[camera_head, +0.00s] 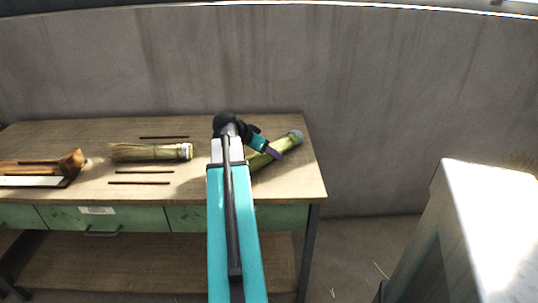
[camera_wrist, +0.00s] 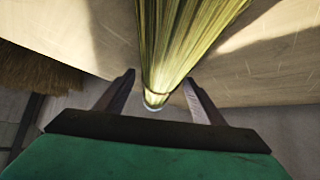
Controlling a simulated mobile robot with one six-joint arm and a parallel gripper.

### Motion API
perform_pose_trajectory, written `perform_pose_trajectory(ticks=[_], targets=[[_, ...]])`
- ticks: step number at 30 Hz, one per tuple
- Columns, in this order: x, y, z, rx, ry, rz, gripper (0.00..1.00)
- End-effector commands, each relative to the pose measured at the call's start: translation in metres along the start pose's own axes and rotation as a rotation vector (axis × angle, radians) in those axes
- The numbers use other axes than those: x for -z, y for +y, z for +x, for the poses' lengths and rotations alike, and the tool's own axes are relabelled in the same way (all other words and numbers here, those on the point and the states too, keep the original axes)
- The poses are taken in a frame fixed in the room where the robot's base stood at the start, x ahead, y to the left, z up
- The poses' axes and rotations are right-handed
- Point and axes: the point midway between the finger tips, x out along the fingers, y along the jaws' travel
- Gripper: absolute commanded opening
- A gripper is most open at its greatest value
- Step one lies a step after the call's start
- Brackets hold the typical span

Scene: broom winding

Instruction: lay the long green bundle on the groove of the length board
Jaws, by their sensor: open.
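A green bundle (camera_head: 289,143) lies at a slant on the right part of the workbench, with a pale band at its far end; my arm hides part of it. In the wrist view the bundle (camera_wrist: 185,40) runs between the two fingers and ends in a pale, round rim. My gripper (camera_head: 272,153) is open over this bundle; its fingers (camera_wrist: 158,78) stand on either side, apart from it as far as I can tell. A second yellow-green bundle (camera_head: 150,152) lies at the bench's middle left. I cannot clearly make out the length board or its groove.
Several thin dark sticks (camera_head: 140,183) lie around the second bundle. A brown wooden item (camera_head: 70,163) lies at the bench's left end. Brown bristles (camera_wrist: 35,70) show in the wrist view. A pale block-like surface (camera_head: 490,210) stands at right, across a floor gap. A wall stands behind.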

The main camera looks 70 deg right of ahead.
Motion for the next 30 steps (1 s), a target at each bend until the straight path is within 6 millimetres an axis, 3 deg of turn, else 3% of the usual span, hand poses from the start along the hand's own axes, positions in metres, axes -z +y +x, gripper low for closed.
perform_pose_trajectory(ticks=[11, 12, 21, 30], targets=[[-0.0005, -0.0003, -0.0006, 0.000, 0.000, -0.001, 0.62], [-0.0005, -0.0003, -0.0006, 0.000, 0.000, -0.001, 0.61], [-0.0005, -0.0005, -0.0008, 0.000, 0.000, -0.001, 0.13], [0.0005, -0.0007, -0.0020, 0.001, 0.000, -0.001, 0.13]])
